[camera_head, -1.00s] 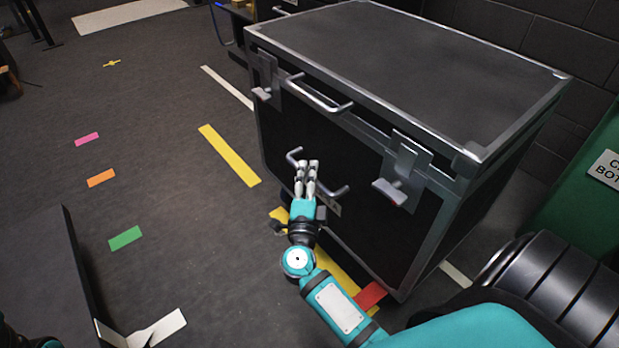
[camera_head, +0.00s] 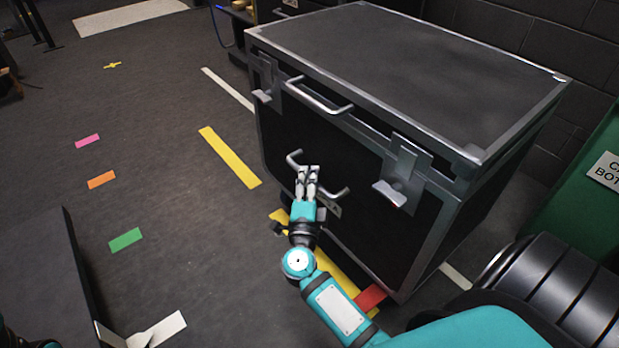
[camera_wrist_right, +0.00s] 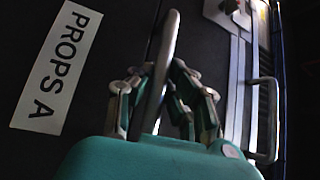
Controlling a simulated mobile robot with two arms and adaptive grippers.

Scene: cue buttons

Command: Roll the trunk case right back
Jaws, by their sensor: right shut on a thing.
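The trunk case (camera_head: 400,80) is a large black box with silver metal edges, standing on the floor in the head view. Its front has two latches and an upper handle (camera_head: 318,97) on the lid. My right gripper (camera_head: 308,178) is at the lower front handle (camera_head: 338,197). In the right wrist view the gripper's fingers (camera_wrist_right: 162,100) are on both sides of the handle bar (camera_wrist_right: 168,45), shut on it. A white label reading "PROPS A" (camera_wrist_right: 57,70) is on the case front there.
Yellow tape (camera_head: 229,156) lies left of the case, with more yellow and red tape (camera_head: 370,297) under its front edge. Pink, orange and green marks lie on open floor at left. A green bin (camera_head: 590,200) stands right of the case, and a block wall behind it.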

